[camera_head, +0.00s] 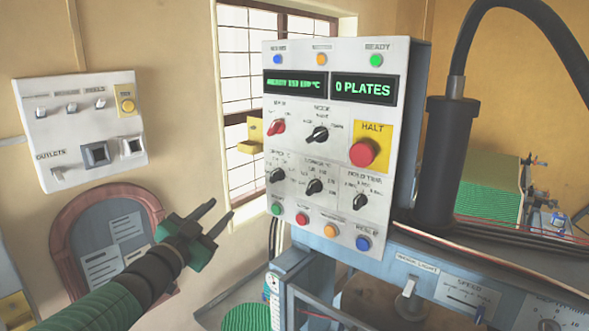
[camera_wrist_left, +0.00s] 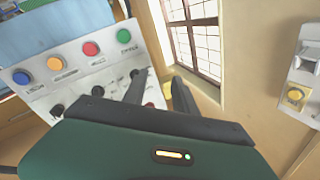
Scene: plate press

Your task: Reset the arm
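My left gripper (camera_head: 215,219) comes in from the lower left in the head view, its two dark fingers spread apart with nothing between them. It is in front of the wall, left of the white control panel (camera_head: 328,262), and not touching it. In the left wrist view the fingers (camera_wrist_left: 160,88) also stand apart, with the panel (camera_wrist_left: 80,88) beyond them to the left. The panel has a red HALT button (camera_head: 363,152) on a yellow plate, several knobs, and a display (camera_head: 363,89) reading "0 PLATES". My right gripper is not in view.
A wall switch box (camera_head: 75,150) hangs at the left above an arched board (camera_head: 125,226). A barred window (camera_head: 250,59) is behind the panel.

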